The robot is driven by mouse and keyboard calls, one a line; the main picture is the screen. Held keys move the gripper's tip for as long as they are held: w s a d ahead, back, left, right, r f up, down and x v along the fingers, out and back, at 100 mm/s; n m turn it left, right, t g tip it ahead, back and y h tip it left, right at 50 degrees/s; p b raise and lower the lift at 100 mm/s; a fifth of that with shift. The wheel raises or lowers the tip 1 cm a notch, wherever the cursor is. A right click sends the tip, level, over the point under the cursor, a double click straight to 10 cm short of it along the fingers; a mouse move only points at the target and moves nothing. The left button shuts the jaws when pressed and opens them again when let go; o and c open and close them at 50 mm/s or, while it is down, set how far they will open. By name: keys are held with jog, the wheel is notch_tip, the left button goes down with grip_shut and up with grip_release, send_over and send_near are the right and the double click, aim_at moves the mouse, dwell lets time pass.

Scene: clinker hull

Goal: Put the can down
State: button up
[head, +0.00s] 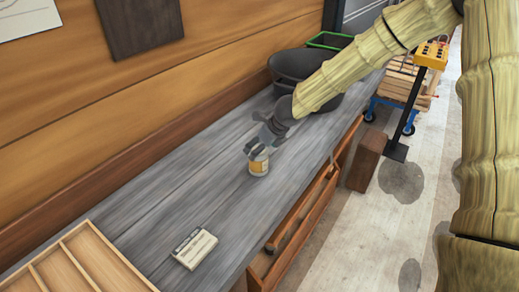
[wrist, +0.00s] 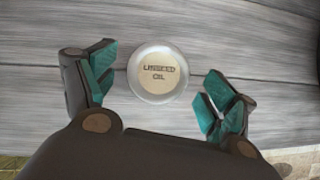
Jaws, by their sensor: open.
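The can (head: 259,166) is small, with an orange and pale label, and stands upright on the grey wooden bench (head: 150,215). In the wrist view the can's round lid (wrist: 158,74) reads "LINSEED OIL". My gripper (head: 258,146) is at the can's top in the head view. In the wrist view my gripper (wrist: 160,88) is open, its teal-padded fingers on either side of the can with a clear gap at each side. The far fingers partly hide behind the wrist in the head view.
A pale card or box (head: 195,249) lies on the bench in front of the can. A wooden compartment tray (head: 75,262) is at the lower left. A dark tub (head: 290,66) stands behind my arm. The bench between the can and the wall is clear.

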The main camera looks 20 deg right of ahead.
jog(key=v, duration=0.9)
jog(key=shift+r, duration=0.15)
